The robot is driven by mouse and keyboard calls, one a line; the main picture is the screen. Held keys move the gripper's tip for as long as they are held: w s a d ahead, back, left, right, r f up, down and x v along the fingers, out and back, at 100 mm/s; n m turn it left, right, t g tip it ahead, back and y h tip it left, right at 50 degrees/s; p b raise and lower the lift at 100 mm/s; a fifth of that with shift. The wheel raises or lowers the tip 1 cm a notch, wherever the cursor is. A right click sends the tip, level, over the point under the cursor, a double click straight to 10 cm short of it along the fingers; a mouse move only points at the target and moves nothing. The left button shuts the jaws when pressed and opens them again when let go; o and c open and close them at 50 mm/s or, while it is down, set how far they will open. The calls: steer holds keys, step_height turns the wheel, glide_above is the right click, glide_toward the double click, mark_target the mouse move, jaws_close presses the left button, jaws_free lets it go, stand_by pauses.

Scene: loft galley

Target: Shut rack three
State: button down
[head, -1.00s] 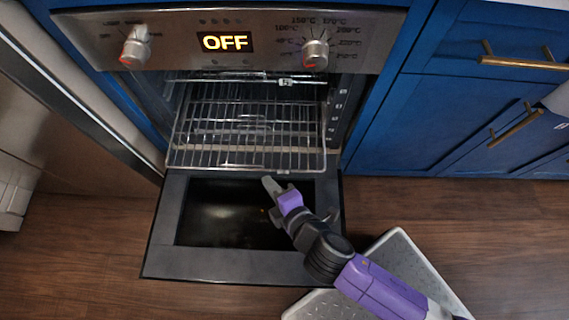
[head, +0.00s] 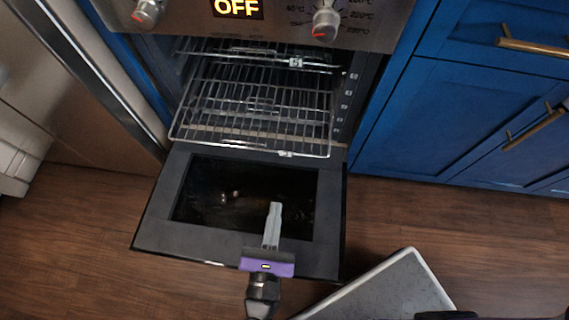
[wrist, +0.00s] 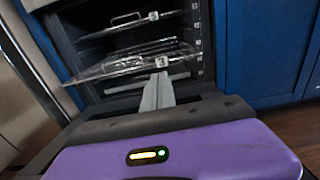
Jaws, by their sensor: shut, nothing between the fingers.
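Rack three (head: 250,115) is a wire oven rack, pulled out over the open oven door. Its small front tag seems to read 3 in the wrist view (wrist: 162,62). My gripper (head: 275,206) is over the door, in front of the rack's front edge and a little right of its middle. Its grey fingers are together and empty, pointing at the oven. In the wrist view the fingertips (wrist: 160,78) show just below the rack's tag; I cannot tell whether they touch it.
The oven door (head: 160,220) is folded down flat. A higher rack (head: 240,54), with a tag like 5, sits inside the oven. The oven display (head: 237,7) reads OFF. Blue cabinets (head: 440,115) stand at right, and a pale mat (head: 385,290) lies on the wooden floor.

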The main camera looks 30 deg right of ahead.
steer(key=b, duration=0.4)
glide_toward(285, 152)
steer(key=x, duration=0.5)
steer(key=shift+w+d+f, duration=0.1)
steer(key=shift+w+f, duration=0.05)
steer(key=shift+w, duration=0.05)
steer(key=shift+w+d, duration=0.35)
steer(key=shift+w, duration=0.2)
steer(key=shift+d, duration=0.1)
